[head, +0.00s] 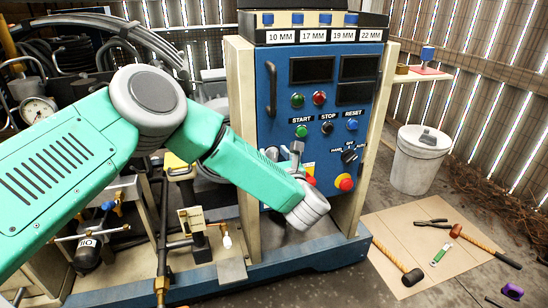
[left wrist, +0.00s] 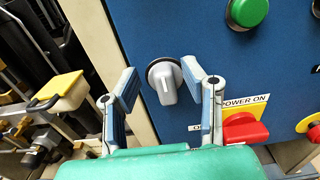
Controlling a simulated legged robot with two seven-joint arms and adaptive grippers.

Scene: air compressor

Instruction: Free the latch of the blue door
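The blue door (head: 275,108) is the upright front panel of the compressor cabinet and looks closed. In the left wrist view, its latch, a grey knob (left wrist: 166,83) with its grip roughly upright, sits near the door's left edge. My left gripper (head: 290,155) is low at the left side of the door, and my arm hides part of it in the head view. In the left wrist view, my left gripper (left wrist: 168,78) is open, with one finger on each side of the latch and a gap on both sides. My right gripper is not in view.
A red power switch (left wrist: 243,129) on a yellow plate sits close right of my fingers. A red emergency button (head: 344,182) and a black rotary selector (head: 349,157) are further right. Left of the door are a beige frame post (left wrist: 97,45) and a yellow-topped part (left wrist: 60,90).

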